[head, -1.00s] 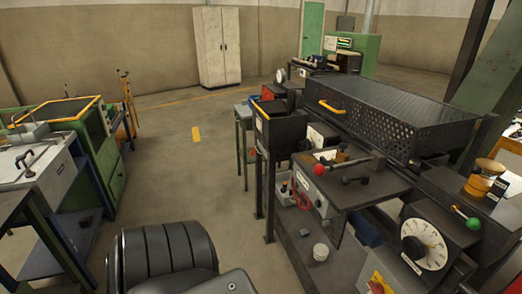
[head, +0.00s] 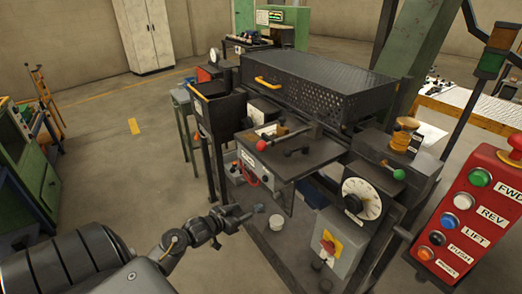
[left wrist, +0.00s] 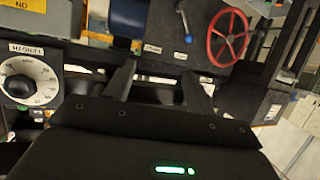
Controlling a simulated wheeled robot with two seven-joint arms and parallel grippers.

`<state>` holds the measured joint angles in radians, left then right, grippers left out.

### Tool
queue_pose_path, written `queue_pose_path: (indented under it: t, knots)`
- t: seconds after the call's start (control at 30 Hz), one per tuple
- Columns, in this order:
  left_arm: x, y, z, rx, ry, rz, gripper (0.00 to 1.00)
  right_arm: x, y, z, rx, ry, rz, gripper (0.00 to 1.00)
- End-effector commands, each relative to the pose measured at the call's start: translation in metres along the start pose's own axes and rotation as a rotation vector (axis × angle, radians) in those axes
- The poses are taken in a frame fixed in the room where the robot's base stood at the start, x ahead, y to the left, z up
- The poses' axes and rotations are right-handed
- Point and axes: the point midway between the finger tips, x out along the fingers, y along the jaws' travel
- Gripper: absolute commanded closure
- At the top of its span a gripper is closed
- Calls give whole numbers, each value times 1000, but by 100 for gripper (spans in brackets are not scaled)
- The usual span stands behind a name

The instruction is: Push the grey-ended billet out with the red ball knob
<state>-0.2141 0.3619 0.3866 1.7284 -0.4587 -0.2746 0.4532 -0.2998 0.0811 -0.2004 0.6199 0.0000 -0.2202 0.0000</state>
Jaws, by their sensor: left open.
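The red ball knob (head: 261,146) sits on the end of a dark rod that runs to the right along the front of the black furnace machine (head: 320,88). My left gripper (head: 245,213) is open and empty, low in front of the machine, below and left of the knob and apart from it. Its two dark fingers (left wrist: 155,85) stand spread in the left wrist view, with nothing between them. I cannot make out a grey-ended billet in either view. My right gripper is not in view.
A white dial (head: 362,198) and a green ball knob (head: 398,174) are right of the red knob. A red button panel (head: 473,215) stands at the far right. A red handwheel (left wrist: 228,37) shows in the wrist view.

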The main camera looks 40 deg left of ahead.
Motion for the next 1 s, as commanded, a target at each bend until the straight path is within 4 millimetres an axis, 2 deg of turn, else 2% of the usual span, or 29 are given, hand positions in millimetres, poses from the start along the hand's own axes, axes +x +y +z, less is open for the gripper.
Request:
queue_pose_path:
  t: [0.03, 0.1, 0.2, 0.3, 0.43, 0.63, 0.77, 1.0]
  knots:
    - [-13, -4, -56, 39, 87, 9, 45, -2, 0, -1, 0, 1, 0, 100]
    - [-33, -5, -115, 87, 179, 23, 45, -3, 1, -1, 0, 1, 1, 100]
    - [-61, 2, -176, 152, 277, 40, 45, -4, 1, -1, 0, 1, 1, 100]
    - [-82, 9, -210, 198, 335, 51, 45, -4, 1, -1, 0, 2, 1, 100]
    - [-94, 13, -227, 224, 364, 56, 45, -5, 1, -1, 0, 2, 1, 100]
    - [-90, 14, -230, 225, 367, 57, 45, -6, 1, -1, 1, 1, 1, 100]
    - [-74, 16, -237, 222, 368, 56, 45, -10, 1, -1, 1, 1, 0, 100]
    - [-31, 20, -254, 221, 368, 57, 45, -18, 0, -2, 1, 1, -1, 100]
